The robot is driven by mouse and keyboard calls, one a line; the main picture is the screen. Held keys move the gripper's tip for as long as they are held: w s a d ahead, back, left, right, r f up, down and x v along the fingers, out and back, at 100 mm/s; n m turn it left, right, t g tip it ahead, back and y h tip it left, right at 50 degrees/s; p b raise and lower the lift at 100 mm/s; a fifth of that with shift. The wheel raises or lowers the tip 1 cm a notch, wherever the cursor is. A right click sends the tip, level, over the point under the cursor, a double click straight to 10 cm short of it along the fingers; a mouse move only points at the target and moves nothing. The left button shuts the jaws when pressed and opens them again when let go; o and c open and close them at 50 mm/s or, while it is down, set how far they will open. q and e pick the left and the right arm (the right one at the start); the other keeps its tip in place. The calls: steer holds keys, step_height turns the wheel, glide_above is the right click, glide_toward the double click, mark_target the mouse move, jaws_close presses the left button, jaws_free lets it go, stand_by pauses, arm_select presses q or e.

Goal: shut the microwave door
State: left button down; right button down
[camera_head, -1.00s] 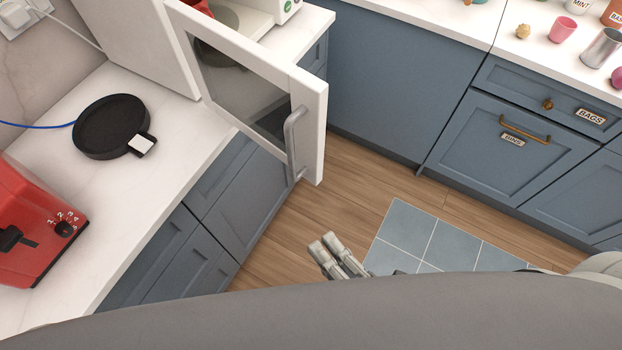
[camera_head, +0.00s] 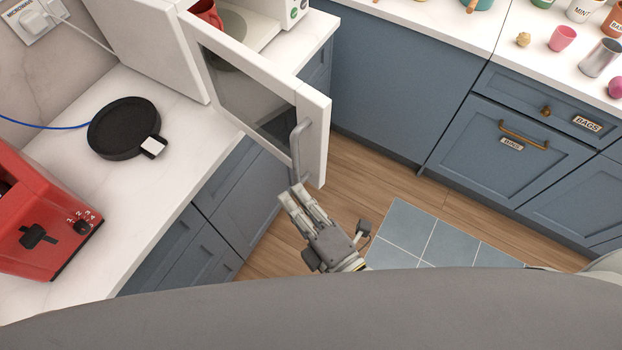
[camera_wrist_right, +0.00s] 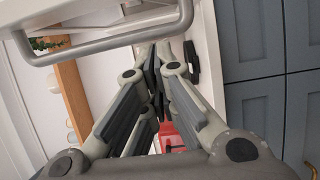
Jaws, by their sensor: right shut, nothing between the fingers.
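The microwave door (camera_head: 314,133), a white frame with a dark window, stands swung open from the white microwave (camera_head: 150,45) at the upper left. Its grey bar handle (camera_head: 296,150) is on the free edge. A red mug (camera_head: 207,13) shows inside the microwave. My right gripper (camera_head: 291,193) is shut and empty, just below the lower end of the handle; I cannot tell whether it touches the door. In the right wrist view the handle (camera_wrist_right: 110,45) crosses above the shut fingertips (camera_wrist_right: 158,55). My left gripper is not in view.
A black round pan-like object (camera_head: 122,128) and a red toaster-like appliance (camera_head: 45,225) stand on the white counter (camera_head: 185,150) at left. Blue cabinets (camera_head: 400,90) stand behind. Wooden floor (camera_head: 385,185) and a tiled mat (camera_head: 410,235) lie right of the gripper.

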steer(key=shift+w+d+p, duration=0.55)
steer(key=shift+w+d, duration=0.7)
steer(key=shift+d, duration=0.25)
